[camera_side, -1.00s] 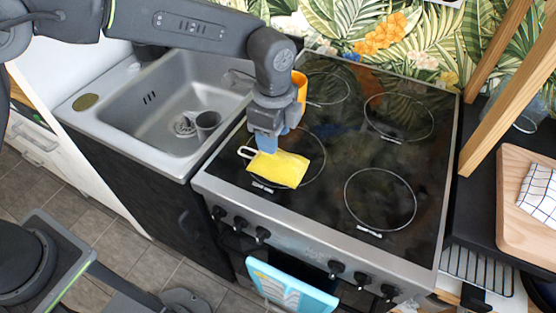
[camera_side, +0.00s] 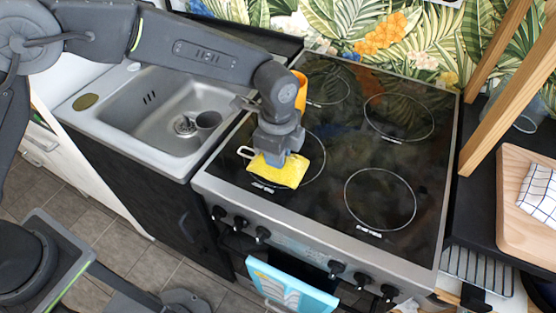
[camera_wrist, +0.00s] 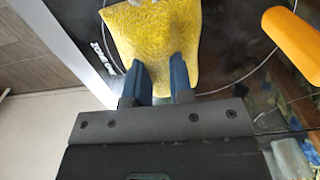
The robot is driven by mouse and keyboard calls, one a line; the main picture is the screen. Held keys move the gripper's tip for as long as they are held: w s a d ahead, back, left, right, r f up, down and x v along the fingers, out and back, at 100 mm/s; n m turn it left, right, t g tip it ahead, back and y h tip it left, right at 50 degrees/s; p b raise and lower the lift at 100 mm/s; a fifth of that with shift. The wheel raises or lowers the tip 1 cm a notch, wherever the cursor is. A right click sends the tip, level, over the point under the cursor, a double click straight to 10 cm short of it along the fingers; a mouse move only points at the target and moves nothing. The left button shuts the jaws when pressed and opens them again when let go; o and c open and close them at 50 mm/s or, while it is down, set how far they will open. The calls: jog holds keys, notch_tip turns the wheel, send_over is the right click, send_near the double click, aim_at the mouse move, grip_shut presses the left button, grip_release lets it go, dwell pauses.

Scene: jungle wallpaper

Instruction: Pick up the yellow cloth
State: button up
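The yellow cloth (camera_side: 275,172) lies on the black glass hob, over the front left burner ring. It also fills the top middle of the wrist view (camera_wrist: 150,30). My gripper (camera_side: 277,160) is low over the cloth in the side view and hides part of it. In the wrist view its two blue fingers (camera_wrist: 158,65) are apart, with cloth showing between them. I cannot tell whether the fingertips touch the cloth.
An orange object (camera_side: 301,90) stands behind my gripper; it also shows at the upper right of the wrist view (camera_wrist: 292,42). A sink (camera_side: 165,110) is left of the hob. A cutting board (camera_side: 520,225) lies at the right. The right burners are clear.

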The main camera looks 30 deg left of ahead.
grip_shut()
jog(key=shift+r, duration=0.15)
jog(key=shift+r, duration=0.25)
notch_tip(320, 180, up, 4)
jog(key=shift+f, duration=0.15)
jog(key=a+r, duration=0.6)
jog(key=a, duration=0.5)
jog(key=shift+w+a+r, duration=0.25)
jog(key=shift+w+a, duration=0.05)
jog(key=shift+w, duration=0.15)
